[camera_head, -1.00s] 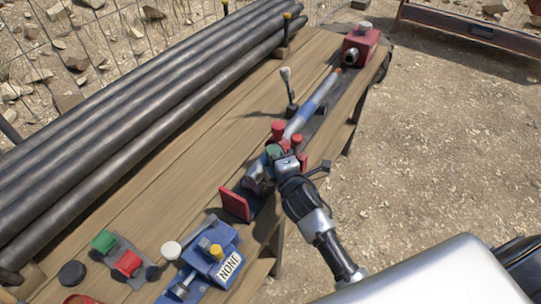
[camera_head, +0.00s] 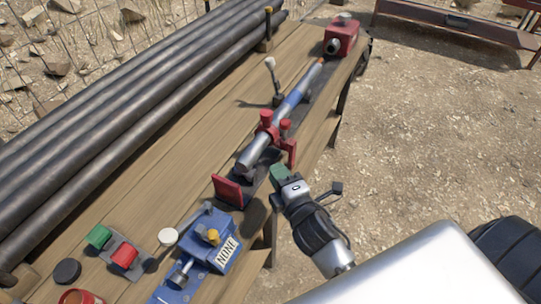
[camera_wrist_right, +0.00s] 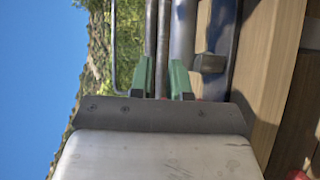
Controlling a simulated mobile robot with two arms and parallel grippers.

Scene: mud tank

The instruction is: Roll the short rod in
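The short rod (camera_head: 295,98), silver with a blue band and an orange far tip, lies along a dark rail on the wooden bench, between red roller posts (camera_head: 266,119). Its far tip points at a red block with a round socket (camera_head: 341,38) and looks just short of it. Its near end lies above a red plate (camera_head: 229,190). My right gripper (camera_head: 279,174), with green fingertips, is beside the rod's near end, to its right, apart from it. In the right wrist view its two green fingers (camera_wrist_right: 161,80) stand apart with nothing held between them. My left gripper is not in view.
A lever with a pale knob (camera_head: 272,78) stands left of the rod. Long dark pipes (camera_head: 120,110) lie along the bench's left. A blue box marked NONE (camera_head: 210,250) and a green and red button panel (camera_head: 112,248) are at the near end. Open ground lies right.

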